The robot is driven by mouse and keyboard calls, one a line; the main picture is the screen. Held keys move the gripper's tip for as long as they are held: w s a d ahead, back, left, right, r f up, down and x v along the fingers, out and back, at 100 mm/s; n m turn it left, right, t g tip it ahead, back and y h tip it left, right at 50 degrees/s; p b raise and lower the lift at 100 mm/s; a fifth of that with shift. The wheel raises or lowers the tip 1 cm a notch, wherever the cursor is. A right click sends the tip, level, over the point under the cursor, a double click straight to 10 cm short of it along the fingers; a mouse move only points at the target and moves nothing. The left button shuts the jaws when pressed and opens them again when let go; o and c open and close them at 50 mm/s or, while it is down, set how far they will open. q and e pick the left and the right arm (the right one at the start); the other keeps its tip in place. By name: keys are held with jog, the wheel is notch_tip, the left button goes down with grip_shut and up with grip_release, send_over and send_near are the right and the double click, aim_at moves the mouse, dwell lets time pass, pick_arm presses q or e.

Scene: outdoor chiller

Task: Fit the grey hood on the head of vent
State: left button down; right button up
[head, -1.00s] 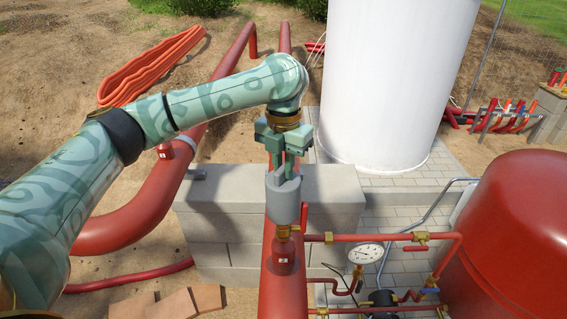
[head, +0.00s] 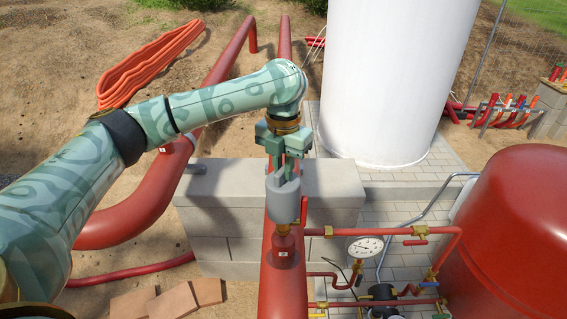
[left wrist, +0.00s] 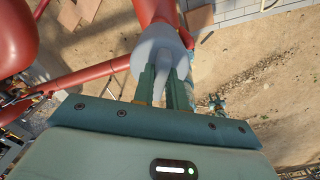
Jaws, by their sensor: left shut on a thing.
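My left gripper (head: 284,172) points down and is shut on the top tab of the grey hood (head: 284,207). The hood is upright, a smooth grey cup over the vent (head: 284,250) on the large red pipe. In the left wrist view the fingers (left wrist: 166,82) grip the tab of the hood (left wrist: 150,42), which covers the vent. My right gripper is out of view.
A block wall (head: 335,185) stands just behind the pipe. A thin red pipe with a pressure gauge (head: 365,247) runs close on the right, beside a red tank (head: 510,230). A white tank (head: 385,80) stands behind. Open dirt lies to the left.

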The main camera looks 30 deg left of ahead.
pick_arm(q)
jog(key=shift+f, duration=1)
jog(key=c, duration=0.9)
grip_release()
jog(key=shift+o, duration=0.2)
notch_tip(320, 180, up, 6)
jog(key=shift+r, duration=0.45)
jog(key=shift+r, duration=0.1)
